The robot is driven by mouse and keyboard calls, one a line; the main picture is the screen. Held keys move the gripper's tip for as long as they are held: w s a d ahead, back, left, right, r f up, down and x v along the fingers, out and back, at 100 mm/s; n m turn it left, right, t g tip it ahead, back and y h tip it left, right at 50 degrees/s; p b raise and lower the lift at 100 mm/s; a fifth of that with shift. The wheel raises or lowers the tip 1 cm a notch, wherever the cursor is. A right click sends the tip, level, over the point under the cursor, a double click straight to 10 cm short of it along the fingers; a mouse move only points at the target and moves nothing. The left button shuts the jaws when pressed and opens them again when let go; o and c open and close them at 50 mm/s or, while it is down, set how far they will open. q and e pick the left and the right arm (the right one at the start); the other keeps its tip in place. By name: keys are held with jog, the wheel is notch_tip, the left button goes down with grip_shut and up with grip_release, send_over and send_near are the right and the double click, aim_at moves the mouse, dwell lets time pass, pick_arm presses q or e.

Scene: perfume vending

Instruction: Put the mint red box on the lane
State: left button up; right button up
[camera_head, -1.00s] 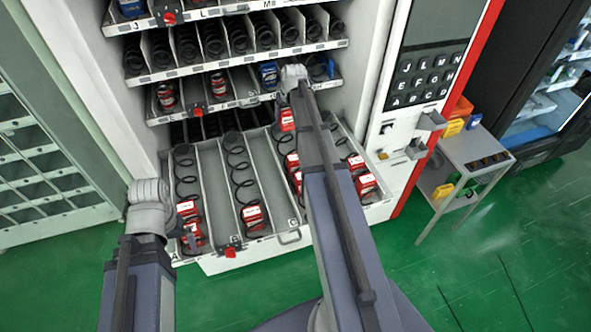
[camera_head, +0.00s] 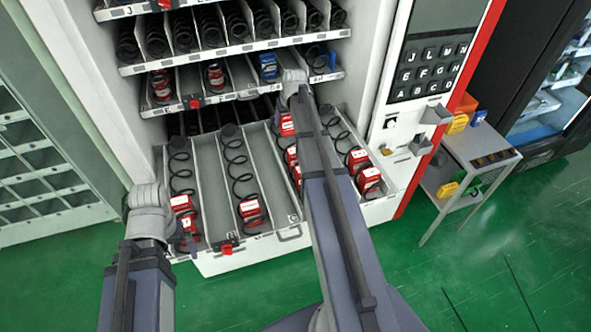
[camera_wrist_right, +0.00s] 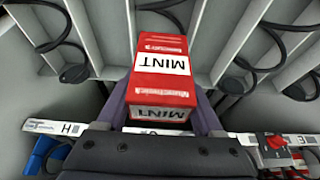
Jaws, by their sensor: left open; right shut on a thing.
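The held mint red box (camera_wrist_right: 162,68) has a white MINT label and fills the middle of the right wrist view. My right gripper (camera_wrist_right: 165,115) is shut on it. In the head view the box (camera_head: 287,125) shows just below my right wrist, over the pulled-out bottom tray (camera_head: 209,175). My right forearm hides part of that lane. My left gripper (camera_head: 187,241) is open and mostly hidden by its wrist, at the tray's front left corner.
Thin dividers separate the tray's lanes, which hold black coils (camera_head: 236,160). Red boxes stand in the lanes, including one at the front (camera_head: 250,210) and one at the right (camera_head: 370,178). A shelf with a red clip (camera_head: 194,103) hangs close above the tray.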

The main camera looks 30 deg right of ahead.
aim_at(290, 130)
jog(key=shift+f, duration=0.1)
notch_tip(290, 130, down, 10)
jog(key=b, duration=1)
jog(key=o, duration=1.4)
jog(key=shift+o, duration=0.2)
jog(key=p+v, duration=1.1)
jog(key=v, duration=0.1)
jog(key=shift+s, duration=0.15)
